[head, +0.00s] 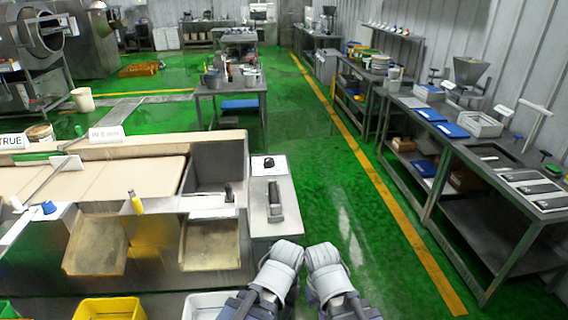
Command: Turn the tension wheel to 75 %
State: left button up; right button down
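No part that I can surely tell as the tension wheel shows in the head view. A small black knob (268,163) sits on a white plate on the grey side panel (287,213) of the belt machine (110,178). A blue knob (48,207) sits on a white base at the machine's left front. My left gripper (286,252) and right gripper (322,254) are side by side at the bottom centre, in front of the panel's near end. They appear to touch neither the panel nor the knobs. Their finger openings are too unclear to judge.
A yellow bin (110,309) and a white bin (203,306) stand below the machine's front. A workbench (482,158) with trays and tools runs along the right. The green floor (345,205) between machine and bench is clear. A small table (232,88) stands behind.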

aim_at(269, 162)
jog(key=i+l+u, duration=0.1)
jog(key=l, duration=0.4)
jog(key=i+l+u, duration=0.1)
jog(key=l, duration=0.4)
jog(key=i+l+u, duration=0.15)
jog(key=l, duration=0.35)
jog(key=i+l+u, duration=0.1)
jog(key=l, duration=0.45)
jog(key=i+l+u, duration=0.15)
jog(key=i+l, duration=0.35)
jog(key=i+l+u, duration=0.2)
jog(key=i+l, duration=0.25)
jog(key=i+l+u, duration=0.15)
jog(key=i+l, duration=0.3)
jog(key=l, duration=0.25)
jog(key=i+l, duration=0.15)
jog(key=i, duration=0.25)
jog(key=i+l+u, duration=0.1)
jog(key=i, duration=0.3)
jog(key=i+l+u, duration=0.1)
jog(key=i, duration=0.25)
jog(key=l, duration=0.1)
